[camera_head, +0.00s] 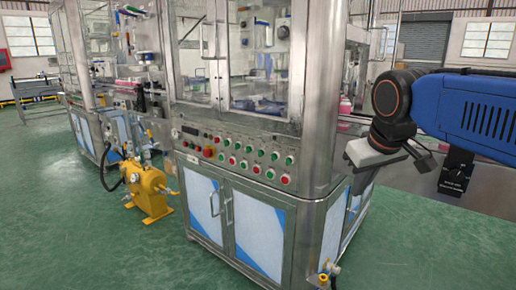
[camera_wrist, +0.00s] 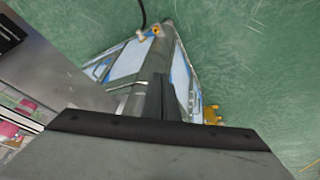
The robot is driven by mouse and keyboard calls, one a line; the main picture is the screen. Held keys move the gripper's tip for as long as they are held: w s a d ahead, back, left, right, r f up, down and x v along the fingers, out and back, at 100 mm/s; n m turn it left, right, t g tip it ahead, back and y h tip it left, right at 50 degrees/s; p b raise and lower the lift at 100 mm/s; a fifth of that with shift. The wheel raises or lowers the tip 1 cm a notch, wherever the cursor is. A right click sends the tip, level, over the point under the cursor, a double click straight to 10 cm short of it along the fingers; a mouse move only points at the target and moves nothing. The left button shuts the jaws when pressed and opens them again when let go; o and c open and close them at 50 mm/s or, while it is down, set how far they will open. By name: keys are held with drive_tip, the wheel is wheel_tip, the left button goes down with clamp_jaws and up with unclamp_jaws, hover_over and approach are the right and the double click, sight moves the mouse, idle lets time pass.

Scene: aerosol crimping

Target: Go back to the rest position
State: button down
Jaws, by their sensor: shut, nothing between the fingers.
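My gripper shows in the wrist view (camera_wrist: 160,98) as a dark narrow shape beyond the wide grey plate at the bottom of the picture. Its fingers are together and I see nothing held. In the head view my arm comes in from the right, and its grey wrist end (camera_head: 375,152) is beside the right corner of the steel machine (camera_head: 318,130). The fingertips are hard to make out there. I cannot tell whether my wrist touches the machine or only overlaps it in the picture.
The machine has a button panel (camera_head: 235,155) and blue-white doors (camera_head: 262,232). A yellow pump (camera_head: 150,192) stands at its left. A conveyor side (camera_head: 480,190) runs behind my arm. Green floor (camera_head: 430,250) is open at the lower right.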

drive_tip(key=s+d+f+m, duration=0.1)
drive_tip(key=s+d+f, duration=0.1)
drive_tip(key=s+f, duration=0.6)
drive_tip(key=s+d+f+m, duration=0.2)
drive_tip(key=s+d+f, duration=0.1)
drive_tip(key=s+f, duration=0.4)
wheel_tip(320, 180, down, 4)
drive_tip(key=shift+s+r, duration=0.1)
drive_tip(key=shift+s, duration=0.3)
